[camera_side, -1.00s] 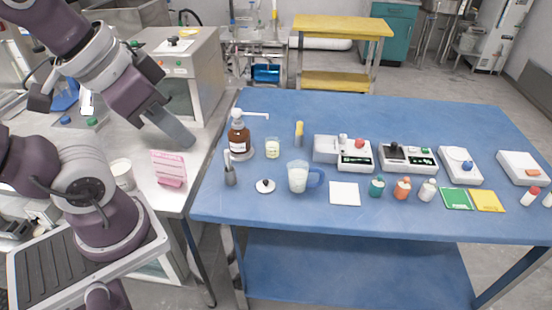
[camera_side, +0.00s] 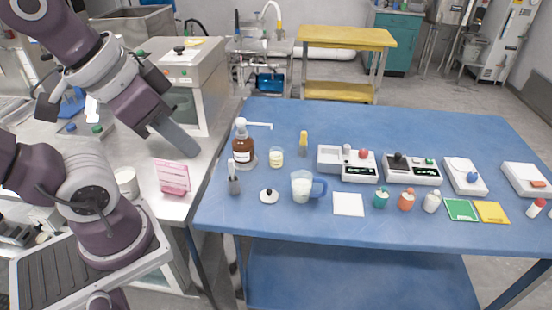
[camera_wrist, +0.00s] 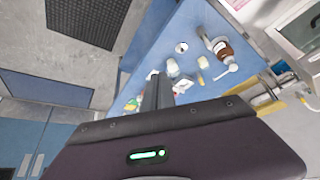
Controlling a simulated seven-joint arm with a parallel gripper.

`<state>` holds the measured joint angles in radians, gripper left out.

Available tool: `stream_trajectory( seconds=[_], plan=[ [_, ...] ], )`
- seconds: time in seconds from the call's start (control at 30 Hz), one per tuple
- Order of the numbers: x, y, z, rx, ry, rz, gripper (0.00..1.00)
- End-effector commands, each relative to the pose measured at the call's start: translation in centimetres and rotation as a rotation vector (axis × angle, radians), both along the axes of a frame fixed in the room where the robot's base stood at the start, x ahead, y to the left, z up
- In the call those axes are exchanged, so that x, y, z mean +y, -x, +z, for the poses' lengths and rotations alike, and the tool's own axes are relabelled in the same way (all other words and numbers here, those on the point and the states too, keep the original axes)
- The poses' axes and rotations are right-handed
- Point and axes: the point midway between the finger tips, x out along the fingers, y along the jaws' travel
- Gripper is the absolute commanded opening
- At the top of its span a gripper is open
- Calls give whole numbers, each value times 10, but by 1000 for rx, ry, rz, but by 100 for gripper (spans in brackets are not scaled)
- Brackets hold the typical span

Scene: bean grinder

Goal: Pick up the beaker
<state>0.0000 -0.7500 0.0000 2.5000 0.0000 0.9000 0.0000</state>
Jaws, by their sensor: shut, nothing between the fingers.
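A small clear glass beaker (camera_side: 277,157) with pale yellowish contents stands upright on the blue table, just right of the brown pump bottle. It also shows small in the wrist view (camera_wrist: 203,62). A larger clear jug (camera_side: 302,187) with a blue handle and whitish contents stands in front of it; it also shows in the wrist view (camera_wrist: 172,67). My gripper (camera_side: 190,150) is shut and empty, above the steel counter and left of the blue table, well apart from the beaker. In the wrist view its dark fingers (camera_wrist: 157,92) are together.
The brown pump bottle (camera_side: 244,150) stands close left of the beaker. A white lid (camera_side: 269,196) and a dark holder (camera_side: 234,180) are in front. A yellow-topped item (camera_side: 303,143) and white devices (camera_side: 347,163) stand to the right. A pink rack (camera_side: 172,177) is on the counter.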

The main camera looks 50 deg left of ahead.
Motion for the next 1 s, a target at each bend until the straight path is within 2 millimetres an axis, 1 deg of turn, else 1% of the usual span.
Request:
stream_trajectory(
  seconds=[0.13,0.27,0.3,0.37,0.4,0.47,0.5,0.77,0.83,0.87,0.93,0.97,1.0],
  plan=[
    [0,0,0,0,0,0,0],
    [0,0,0,0,0,0,26],
    [0,0,0,0,0,0,33],
    [0,0,0,0,0,0,45],
    [0,0,0,0,0,0,53],
    [0,0,0,0,0,0,65],
    [0,0,0,0,0,0,67],
    [1,0,-1,3,-3,-1,67],
    [8,-1,-7,47,-38,-7,67],
    [14,-2,-13,84,-70,-15,67],
    [39,-4,-31,212,-191,-47,67],
    [53,-5,-40,279,-261,-68,67],
    [74,-8,-51,371,-365,-104,67]
  ],
)
